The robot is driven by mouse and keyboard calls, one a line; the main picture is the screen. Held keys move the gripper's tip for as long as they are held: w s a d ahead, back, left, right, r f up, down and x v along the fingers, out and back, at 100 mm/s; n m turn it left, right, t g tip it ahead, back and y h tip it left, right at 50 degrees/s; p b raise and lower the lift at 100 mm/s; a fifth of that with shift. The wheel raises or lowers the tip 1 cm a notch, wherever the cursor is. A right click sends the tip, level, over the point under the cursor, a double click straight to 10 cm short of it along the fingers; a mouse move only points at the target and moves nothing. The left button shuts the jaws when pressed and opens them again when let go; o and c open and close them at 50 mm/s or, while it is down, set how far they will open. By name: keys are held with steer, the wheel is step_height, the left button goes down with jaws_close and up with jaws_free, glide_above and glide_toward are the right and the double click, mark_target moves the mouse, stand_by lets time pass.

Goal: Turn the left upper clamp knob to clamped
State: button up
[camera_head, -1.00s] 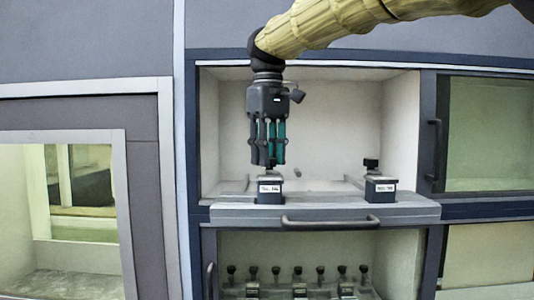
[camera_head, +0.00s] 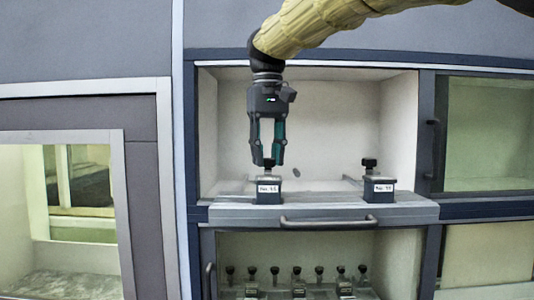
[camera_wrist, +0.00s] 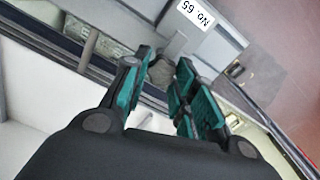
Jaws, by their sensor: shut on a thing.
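My gripper (camera_head: 268,161) points straight down over the left upper clamp (camera_head: 269,189), a dark block with a white label on the upper shelf. Its fingers are shut on the clamp's small black knob (camera_head: 268,168), which sits on top of the block and is partly hidden by the fingertips. The knob's exact turn angle cannot be told.
A like right clamp (camera_head: 379,190) with a black knob (camera_head: 369,163) stands on the same shelf. A drawer handle (camera_head: 330,222) runs along the front ledge. Several knobs stand in the lower bay (camera_head: 318,245). The shelf between the two clamps is mostly clear.

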steer(key=o, duration=1)
steer(key=shift+o, duration=0.2)
steer(key=shift+r, duration=0.1)
step_height(320, 180, up, 12)
stand_by(0.4)
